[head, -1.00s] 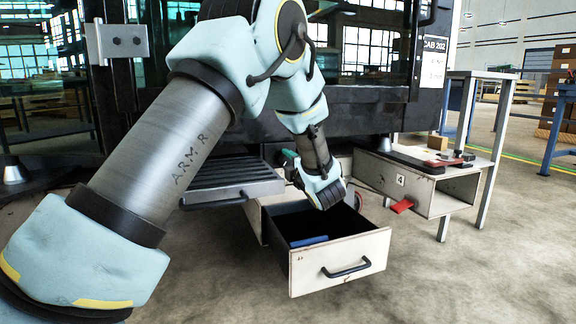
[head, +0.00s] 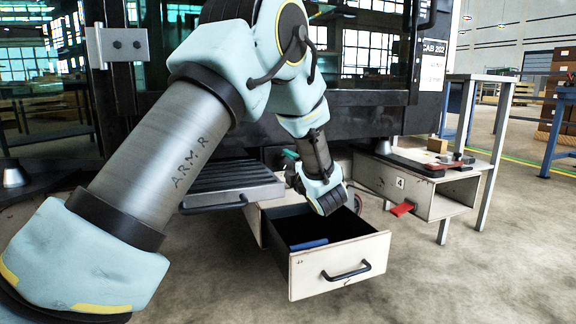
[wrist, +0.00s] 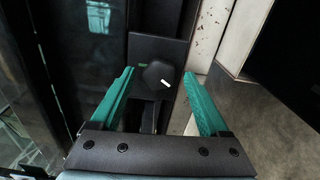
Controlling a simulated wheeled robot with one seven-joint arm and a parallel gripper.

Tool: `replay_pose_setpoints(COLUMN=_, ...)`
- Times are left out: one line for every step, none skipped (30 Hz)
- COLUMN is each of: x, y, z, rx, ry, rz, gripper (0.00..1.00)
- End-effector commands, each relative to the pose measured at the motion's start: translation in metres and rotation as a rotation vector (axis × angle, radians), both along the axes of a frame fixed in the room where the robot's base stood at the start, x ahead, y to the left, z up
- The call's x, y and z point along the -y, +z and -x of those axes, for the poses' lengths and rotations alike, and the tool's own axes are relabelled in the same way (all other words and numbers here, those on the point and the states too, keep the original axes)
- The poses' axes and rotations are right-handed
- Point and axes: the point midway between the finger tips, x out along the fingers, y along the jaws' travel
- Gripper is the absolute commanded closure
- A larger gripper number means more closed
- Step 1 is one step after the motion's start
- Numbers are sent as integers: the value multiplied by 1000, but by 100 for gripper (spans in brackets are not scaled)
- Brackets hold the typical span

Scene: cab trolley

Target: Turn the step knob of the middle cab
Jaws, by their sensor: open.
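In the wrist view a dark knob (wrist: 157,76) with a white pointer line sits on a black panel (wrist: 172,48). Its pointer slants to the lower right, and a small green mark lies on the panel to its left. My gripper (wrist: 158,73) is open, with one green finger on each side of the knob. The fingers look apart from it, though contact and depth are hard to judge. In the head view my gripper (head: 290,154) is mostly hidden behind my wrist, at the lower edge of the cab marked CAB 202 (head: 433,48). The knob is hidden there.
An open drawer (head: 345,268) with a blue item (head: 308,244) inside juts out below my wrist. A ribbed step (head: 233,182) is to its left. An open box marked 4 (head: 399,184) with a red tab (head: 402,209) is to its right. Bare floor lies in front.

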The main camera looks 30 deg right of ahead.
Motion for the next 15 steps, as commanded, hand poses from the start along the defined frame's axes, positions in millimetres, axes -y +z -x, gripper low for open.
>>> replay_pose_setpoints(x=0, y=3, z=8, rx=-2, ry=-3, rz=0, gripper=21)
replay_pose_setpoints(x=0, y=3, z=12, rx=-2, ry=-3, rz=0, gripper=21)
replay_pose_setpoints(x=-1, y=4, z=20, rx=-2, ry=-4, rz=-1, gripper=21)
replay_pose_setpoints(x=-2, y=4, z=25, rx=-1, ry=-4, rz=-2, gripper=21)
replay_pose_setpoints(x=-3, y=4, z=31, rx=0, ry=-4, rz=-3, gripper=21)
replay_pose_setpoints(x=-3, y=4, z=40, rx=-1, ry=-4, rz=-2, gripper=21)
replay_pose_setpoints(x=-4, y=4, z=46, rx=-1, ry=-4, rz=-2, gripper=21)
replay_pose_setpoints(x=-5, y=4, z=52, rx=-1, ry=-5, rz=-2, gripper=21)
replay_pose_setpoints(x=-6, y=4, z=60, rx=0, ry=-4, rz=-2, gripper=21)
replay_pose_setpoints(x=-7, y=4, z=65, rx=0, ry=-4, rz=-3, gripper=21)
replay_pose_setpoints(x=-8, y=4, z=70, rx=0, ry=-4, rz=-2, gripper=21)
replay_pose_setpoints(x=-8, y=4, z=77, rx=0, ry=-4, rz=-1, gripper=21)
replay_pose_setpoints(x=-9, y=3, z=81, rx=-1, ry=-4, rz=-1, gripper=21)
replay_pose_setpoints(x=-9, y=3, z=85, rx=-1, ry=-3, rz=-1, gripper=21)
replay_pose_setpoints(x=-10, y=3, z=89, rx=0, ry=-3, rz=-1, gripper=21)
